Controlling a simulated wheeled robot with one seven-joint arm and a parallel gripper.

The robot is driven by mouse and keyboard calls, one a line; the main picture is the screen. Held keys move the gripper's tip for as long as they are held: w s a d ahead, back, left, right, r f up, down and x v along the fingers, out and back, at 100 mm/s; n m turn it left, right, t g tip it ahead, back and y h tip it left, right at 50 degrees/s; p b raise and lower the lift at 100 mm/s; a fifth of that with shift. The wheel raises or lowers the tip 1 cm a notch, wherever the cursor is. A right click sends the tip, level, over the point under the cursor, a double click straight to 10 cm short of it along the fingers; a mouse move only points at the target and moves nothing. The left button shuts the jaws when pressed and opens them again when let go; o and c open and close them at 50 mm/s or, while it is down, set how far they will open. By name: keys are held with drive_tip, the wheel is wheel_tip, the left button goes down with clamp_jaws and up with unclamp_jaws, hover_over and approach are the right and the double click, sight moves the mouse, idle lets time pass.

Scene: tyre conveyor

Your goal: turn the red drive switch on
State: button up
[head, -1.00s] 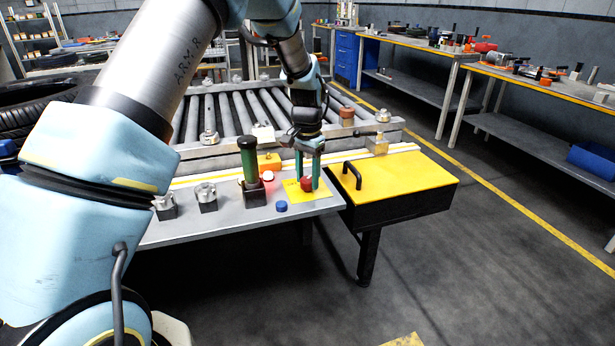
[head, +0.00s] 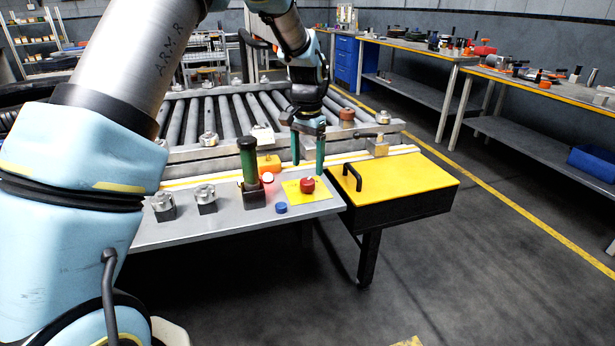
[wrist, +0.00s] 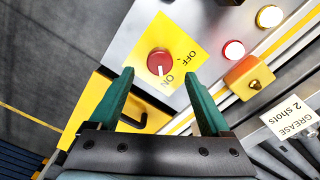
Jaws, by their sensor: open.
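The red drive switch (head: 307,185) is a round knob on a yellow plate (head: 291,192) at the right end of the grey bench top. In the wrist view the knob (wrist: 158,57) shows a white mark pointing toward the printed ON; OFF is printed to its upper right. My gripper (head: 308,163) is open and empty, its green fingers pointing down, raised just above and behind the knob. In the wrist view the fingertips (wrist: 158,74) are wide apart, with the knob seen between and beyond them. They appear clear of it.
A green-handled lever (head: 249,160) stands left of the plate, with a blue button (head: 281,208) in front. An orange box (head: 269,163) and a lit red lamp (wrist: 233,50) are close by. A yellow-topped box with a black handle (head: 410,185) is at right; the roller conveyor (head: 215,115) is behind.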

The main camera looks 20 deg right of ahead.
sight(308, 181)
wheel_tip(308, 181, up, 6)
drive_tip(key=shift+f, duration=0.2)
idle(0.5)
